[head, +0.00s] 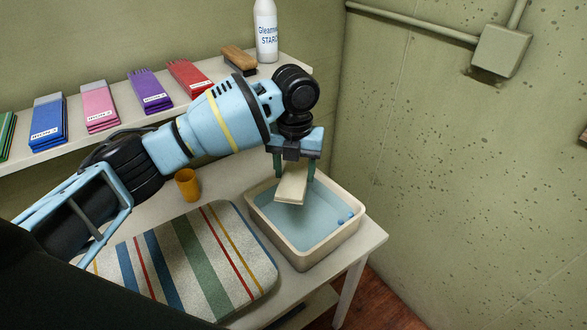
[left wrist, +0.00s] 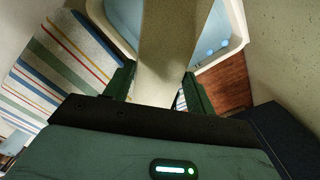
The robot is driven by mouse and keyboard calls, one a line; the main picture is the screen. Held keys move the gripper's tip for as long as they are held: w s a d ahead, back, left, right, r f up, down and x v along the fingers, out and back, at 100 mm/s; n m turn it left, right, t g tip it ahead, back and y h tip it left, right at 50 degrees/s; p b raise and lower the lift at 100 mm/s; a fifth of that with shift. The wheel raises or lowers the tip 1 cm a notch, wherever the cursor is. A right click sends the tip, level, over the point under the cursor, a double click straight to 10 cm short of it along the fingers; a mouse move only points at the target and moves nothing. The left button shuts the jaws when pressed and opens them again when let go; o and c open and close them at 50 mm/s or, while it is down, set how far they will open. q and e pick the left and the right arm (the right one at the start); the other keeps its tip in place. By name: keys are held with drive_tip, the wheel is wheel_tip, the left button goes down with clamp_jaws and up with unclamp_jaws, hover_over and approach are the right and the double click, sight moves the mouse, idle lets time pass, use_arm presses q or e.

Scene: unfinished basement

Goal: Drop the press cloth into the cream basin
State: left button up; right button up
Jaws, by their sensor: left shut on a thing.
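The press cloth (head: 291,186) is a flat cream strip. My left gripper (head: 293,172) is shut on it and holds it over the cream basin (head: 319,258). In the left wrist view the cloth (left wrist: 164,55) runs out from between the fingers (left wrist: 160,85) and covers part of the basin (left wrist: 237,30). The basin has a pale blue inside and stands at the right end of the table. A few small blue spots show inside it near its right side. My right gripper is not in view.
A striped ironing pad (head: 190,262) lies left of the basin, with an orange cup (head: 187,184) behind it. A shelf (head: 120,128) above holds folded colored cloths (head: 99,106), a brush (head: 239,59) and a starch bottle (head: 266,32). A wall is at the right.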

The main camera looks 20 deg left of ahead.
use_arm(q)
drive_tip(key=shift+f, duration=0.1)
